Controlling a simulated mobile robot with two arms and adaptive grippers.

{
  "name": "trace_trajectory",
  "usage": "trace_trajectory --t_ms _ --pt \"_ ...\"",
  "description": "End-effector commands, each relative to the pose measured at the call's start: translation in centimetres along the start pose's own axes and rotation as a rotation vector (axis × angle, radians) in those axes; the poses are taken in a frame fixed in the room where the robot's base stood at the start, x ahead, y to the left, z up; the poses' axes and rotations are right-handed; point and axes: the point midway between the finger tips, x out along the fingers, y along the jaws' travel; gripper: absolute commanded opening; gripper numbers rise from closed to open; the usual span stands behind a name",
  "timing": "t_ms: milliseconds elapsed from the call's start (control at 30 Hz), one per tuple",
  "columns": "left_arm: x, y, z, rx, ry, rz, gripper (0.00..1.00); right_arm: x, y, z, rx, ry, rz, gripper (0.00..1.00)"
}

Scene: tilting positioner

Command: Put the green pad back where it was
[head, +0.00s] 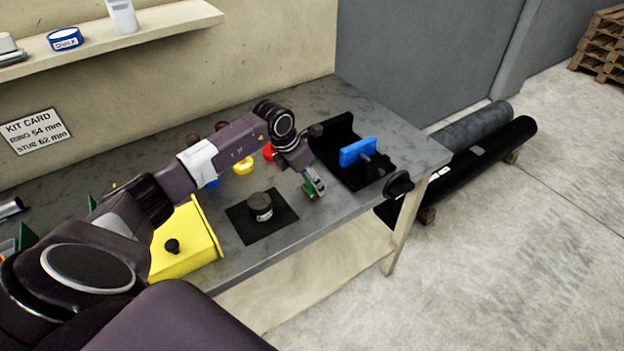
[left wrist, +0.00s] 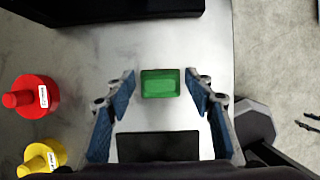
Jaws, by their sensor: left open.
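The green pad (left wrist: 160,84) is a small rectangle in the left wrist view, centred between the fingertips of my left gripper (left wrist: 160,74). The blue-padded fingers are open, with a gap on each side of the pad. In the head view the green pad (head: 308,189) is partly hidden by the left gripper (head: 316,184), which points down over the bench's front part. I cannot tell how far the fingertips are above the benchtop.
The black positioner with a blue block (head: 357,151) stands to the right.

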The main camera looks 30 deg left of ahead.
Motion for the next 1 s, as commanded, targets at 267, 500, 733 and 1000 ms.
trace_trajectory --t_ms 267,500,733,1000 --pt "-4.8 0.2 -0.1 0.003 -0.004 0.006 0.49 2.1 0.0 0.2 0.000 0.000 0.000 0.40" --pt "-9.6 0.1 0.0 0.002 -0.003 0.004 0.49 3.5 0.0 0.3 0.000 0.000 0.001 0.40" --pt "-11.9 0.0 0.0 0.000 -0.001 0.001 0.49 4.0 0.2 0.4 -0.001 -0.001 0.003 0.40" --pt "-12.1 0.0 0.0 0.000 0.000 0.000 0.49 3.9 0.2 0.4 -0.001 -0.001 0.003 0.40"
